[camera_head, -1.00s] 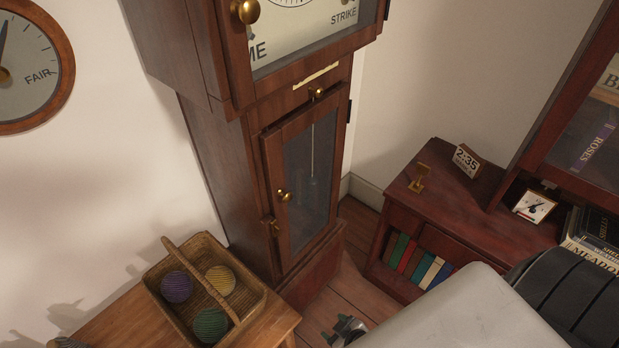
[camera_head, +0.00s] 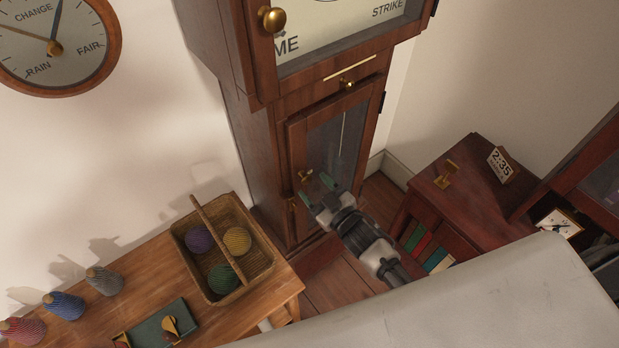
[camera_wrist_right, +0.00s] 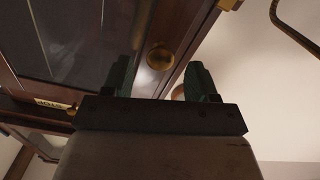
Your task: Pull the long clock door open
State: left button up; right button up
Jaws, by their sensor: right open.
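The long clock door (camera_head: 338,133) is a dark wood frame with a glass pane, low on the tall clock. It looks flush or nearly so; I cannot tell if there is a gap. Its round brass knob (camera_head: 305,175) is on the left side of the frame. My right gripper (camera_head: 316,189) is open in front of the door, its green fingertips near the knob. In the right wrist view the knob (camera_wrist_right: 160,58) appears between the two spread fingers (camera_wrist_right: 160,80), with no clear contact. The door's glass (camera_wrist_right: 70,40) fills the upper left there. My left gripper is out of view.
A wooden table (camera_head: 165,265) with a wicker basket (camera_head: 262,264) of yarn balls stands left of the clock. A low dark red cabinet (camera_head: 480,205) is to the right. A small brass latch (camera_head: 293,203) sits below the knob. Some floor shows between.

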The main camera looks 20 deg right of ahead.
jog(key=shift+x, duration=1.4)
jog(key=shift+c, duration=0.4)
grip_shut()
